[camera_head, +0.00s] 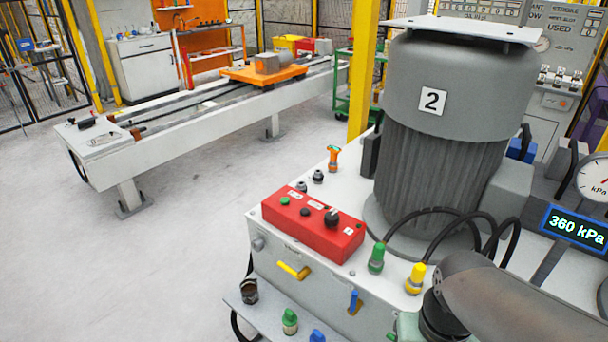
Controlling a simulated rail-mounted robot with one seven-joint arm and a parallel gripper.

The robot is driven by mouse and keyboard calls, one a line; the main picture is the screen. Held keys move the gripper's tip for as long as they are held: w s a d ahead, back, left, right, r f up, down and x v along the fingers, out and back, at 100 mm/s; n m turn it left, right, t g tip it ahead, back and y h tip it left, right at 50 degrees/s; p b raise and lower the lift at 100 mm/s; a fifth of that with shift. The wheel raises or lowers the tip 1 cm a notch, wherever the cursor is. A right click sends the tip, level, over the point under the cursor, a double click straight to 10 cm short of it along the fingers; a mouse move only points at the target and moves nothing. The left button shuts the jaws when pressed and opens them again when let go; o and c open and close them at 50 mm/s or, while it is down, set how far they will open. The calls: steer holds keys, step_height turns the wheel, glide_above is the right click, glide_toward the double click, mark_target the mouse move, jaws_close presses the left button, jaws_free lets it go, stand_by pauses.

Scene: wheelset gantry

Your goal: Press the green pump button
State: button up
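The red control box (285,226) sits on top of the grey pump unit's cabinet, in the lower middle of the head view. A small green button (284,200) is on its top face, near the left end. Nothing covers the green button. My gripper is not in view; a dark grey arm part at the lower right appears to be mine.
A large grey motor (445,120) marked 2 stands behind and right of the box. Green (376,258) and yellow (416,278) hose fittings stand to its right. A display (577,229) reads 360 kPa. Floor at left is clear.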

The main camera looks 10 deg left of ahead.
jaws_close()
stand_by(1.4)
